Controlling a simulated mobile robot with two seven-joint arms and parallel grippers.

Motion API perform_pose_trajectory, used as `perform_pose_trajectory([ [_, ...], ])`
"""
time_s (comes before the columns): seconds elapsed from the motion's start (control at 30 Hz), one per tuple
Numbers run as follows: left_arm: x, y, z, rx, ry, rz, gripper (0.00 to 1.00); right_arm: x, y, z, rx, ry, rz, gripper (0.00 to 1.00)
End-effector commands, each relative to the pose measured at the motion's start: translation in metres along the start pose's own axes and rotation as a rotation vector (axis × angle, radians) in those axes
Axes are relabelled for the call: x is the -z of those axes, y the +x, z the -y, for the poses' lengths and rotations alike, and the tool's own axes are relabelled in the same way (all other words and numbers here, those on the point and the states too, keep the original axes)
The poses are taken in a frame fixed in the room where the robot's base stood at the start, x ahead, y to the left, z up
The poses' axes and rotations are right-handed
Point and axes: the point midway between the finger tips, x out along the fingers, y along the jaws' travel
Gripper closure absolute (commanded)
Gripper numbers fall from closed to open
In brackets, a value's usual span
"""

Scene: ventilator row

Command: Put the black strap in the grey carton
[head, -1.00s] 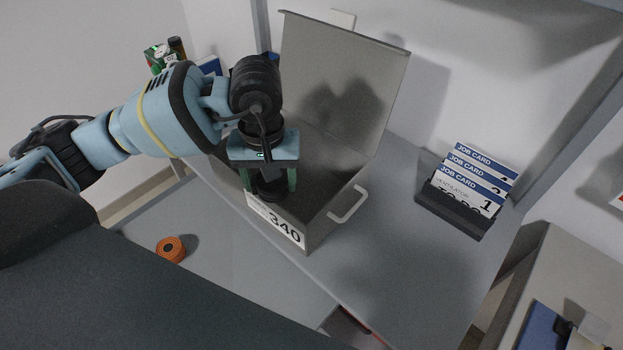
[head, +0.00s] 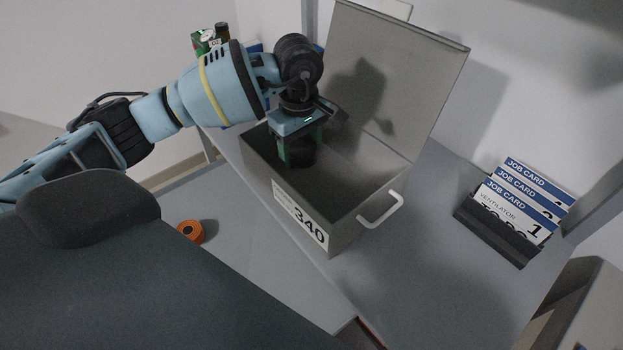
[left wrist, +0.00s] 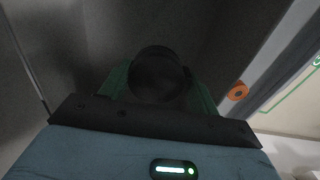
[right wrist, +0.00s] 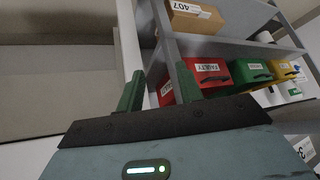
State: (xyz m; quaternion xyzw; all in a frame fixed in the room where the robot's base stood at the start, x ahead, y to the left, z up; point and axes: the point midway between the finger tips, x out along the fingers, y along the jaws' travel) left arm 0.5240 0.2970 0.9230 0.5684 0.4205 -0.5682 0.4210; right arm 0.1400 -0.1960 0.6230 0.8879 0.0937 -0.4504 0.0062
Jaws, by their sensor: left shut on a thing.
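The grey carton (head: 347,222) stands on the grey bench with its lid (head: 392,75) raised at the back and the label "340" on its front. My left gripper (head: 301,150) points down inside the carton's opening, toward its left end. It is shut on the rolled black strap (head: 302,156), which also shows between the green fingers in the left wrist view (left wrist: 157,75). I cannot tell whether the strap touches the carton floor. My right gripper (right wrist: 150,92) shows only in the right wrist view, its green fingers apart with nothing between them.
An orange tape roll (head: 191,231) lies on a lower grey surface at the left. A job card holder (head: 497,238) stands on the bench at the right. The right wrist view shows shelves with a red bin (right wrist: 189,81), a green bin (right wrist: 247,72) and a cardboard box (right wrist: 195,17).

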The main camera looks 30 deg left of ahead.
Motion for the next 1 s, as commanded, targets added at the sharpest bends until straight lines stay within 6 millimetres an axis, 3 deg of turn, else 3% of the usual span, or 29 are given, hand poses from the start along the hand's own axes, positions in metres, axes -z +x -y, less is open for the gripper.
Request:
perform_pose_trajectory([
  [0.2,-0.001,0.036,0.001,0.003,0.002,0.001,0.62,0.001,-0.001,0.0,0.0,0.0,-0.001,0.64],
  [0.53,0.0,0.048,0.001,0.001,0.002,0.0,0.62,-0.001,-0.002,0.001,0.001,0.001,0.002,0.64],
  [0.8,-0.001,0.079,0.001,0.002,0.003,0.001,0.62,-0.001,-0.003,0.0,0.001,0.0,0.002,0.64],
  [1.0,0.0,0.081,0.001,0.0,0.003,0.0,0.62,-0.001,-0.003,0.0,0.0,0.0,0.002,0.64],
])
